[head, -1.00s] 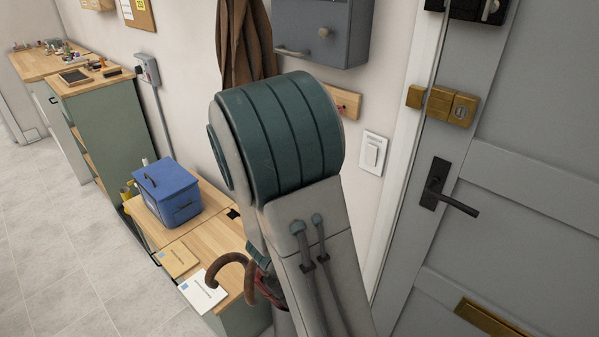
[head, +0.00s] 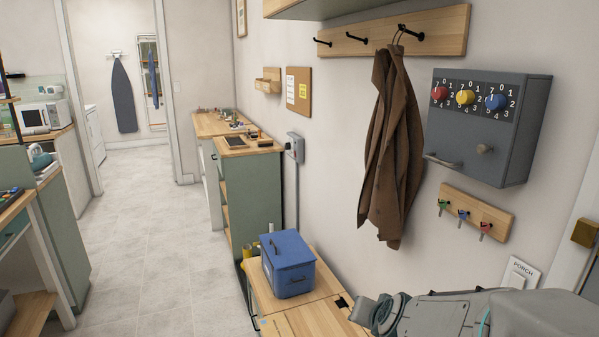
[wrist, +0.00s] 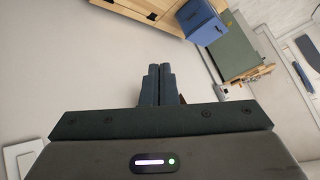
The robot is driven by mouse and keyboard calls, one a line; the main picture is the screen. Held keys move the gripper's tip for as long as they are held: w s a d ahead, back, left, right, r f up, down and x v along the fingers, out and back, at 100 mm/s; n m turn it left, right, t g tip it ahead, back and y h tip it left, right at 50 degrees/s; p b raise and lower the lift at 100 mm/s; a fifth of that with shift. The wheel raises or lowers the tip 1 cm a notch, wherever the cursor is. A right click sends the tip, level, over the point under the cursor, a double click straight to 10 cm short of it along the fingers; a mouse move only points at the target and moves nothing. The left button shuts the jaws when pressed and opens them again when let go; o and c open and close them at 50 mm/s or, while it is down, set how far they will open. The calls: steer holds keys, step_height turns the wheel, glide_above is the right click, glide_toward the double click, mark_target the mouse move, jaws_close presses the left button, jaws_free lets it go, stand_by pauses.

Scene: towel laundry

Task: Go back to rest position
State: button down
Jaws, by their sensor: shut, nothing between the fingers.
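My gripper (wrist: 159,72) shows in the wrist view with its two dark fingers together and nothing between them. It is in free air, with the pale wall behind it. In the head view my arm lies across the bottom right corner, and the fingers cannot be made out there. A blue lidded box (head: 289,265) stands on the low wooden-topped cabinet (head: 318,317), apart from my arm. The box also shows at the top of the wrist view (wrist: 201,22).
A brown coat (head: 392,150) hangs from a hook rail (head: 440,30). A grey wall box (head: 480,140) with coloured dials is above a key rack (head: 476,212). A green cabinet (head: 255,205) stands farther back. The tiled floor (head: 150,240) on the left is clear.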

steer(key=s+r+n+g, duration=0.2)
steer(key=s+n+g, duration=0.2)
steer(key=s, duration=1.1)
steer(key=shift+s+d+r+n+g, duration=0.2)
steer(key=shift+s+r+n+g, duration=0.15)
steer(key=shift+g, duration=0.75)
